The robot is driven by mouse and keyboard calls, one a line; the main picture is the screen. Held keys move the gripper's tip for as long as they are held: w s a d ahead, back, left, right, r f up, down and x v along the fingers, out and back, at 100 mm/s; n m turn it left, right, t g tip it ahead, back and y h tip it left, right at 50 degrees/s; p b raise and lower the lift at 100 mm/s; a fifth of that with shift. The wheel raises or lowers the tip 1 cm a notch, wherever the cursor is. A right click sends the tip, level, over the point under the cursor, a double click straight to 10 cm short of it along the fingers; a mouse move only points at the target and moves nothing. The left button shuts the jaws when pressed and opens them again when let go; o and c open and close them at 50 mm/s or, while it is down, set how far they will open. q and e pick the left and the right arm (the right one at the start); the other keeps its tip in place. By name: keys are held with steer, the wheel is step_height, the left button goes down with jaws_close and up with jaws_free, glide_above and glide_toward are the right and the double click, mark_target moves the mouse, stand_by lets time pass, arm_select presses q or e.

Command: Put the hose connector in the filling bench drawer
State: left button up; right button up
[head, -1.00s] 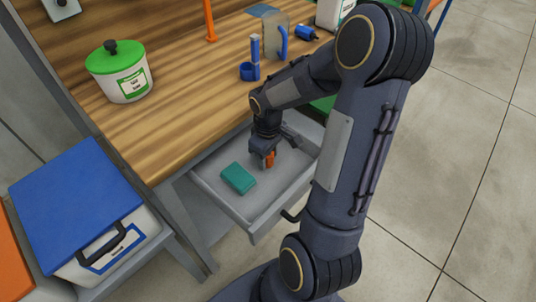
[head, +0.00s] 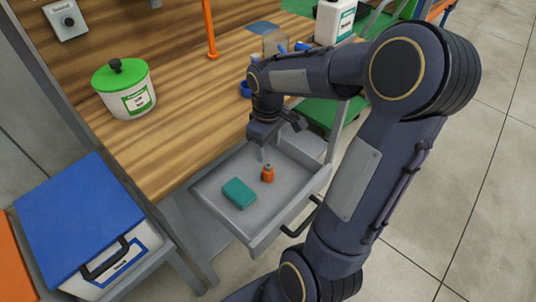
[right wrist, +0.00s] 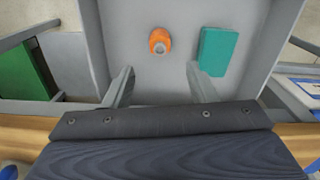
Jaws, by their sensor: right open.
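The hose connector (head: 267,173), a small orange piece with a darker top, stands in the open filling bench drawer (head: 218,201). It also shows in the right wrist view (right wrist: 160,41), apart from both fingers. My right gripper (head: 262,152) is above the back part of the drawer, open and empty; its fingers also show in the right wrist view (right wrist: 161,86), with the connector beyond their tips. My left gripper is not in view.
A teal block (head: 239,193) lies in the drawer beside the connector. On the wooden bench (head: 180,120) stand a white tub with a green lid (head: 124,90) and a white bottle (head: 334,22). A blue-lidded box (head: 80,210) stands at the left.

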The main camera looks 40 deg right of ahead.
steer(key=shift+r, duration=0.5)
steer(key=s+a+r+m+t+y, duration=0.2)
steer(key=s+a, duration=0.4)
steer(key=a, duration=0.1)
steer(key=s+a+r+m+t+y, duration=0.1)
steer(key=s+a+r+m+t, duration=0.1)
steer(key=s+a, duration=0.4)
steer(key=shift+s+a+r+t+y, duration=0.25)
steer(key=shift+a+r+t+y, duration=0.15)
steer(key=shift+a+t, duration=0.6)
steer(key=shift+a, duration=0.15)
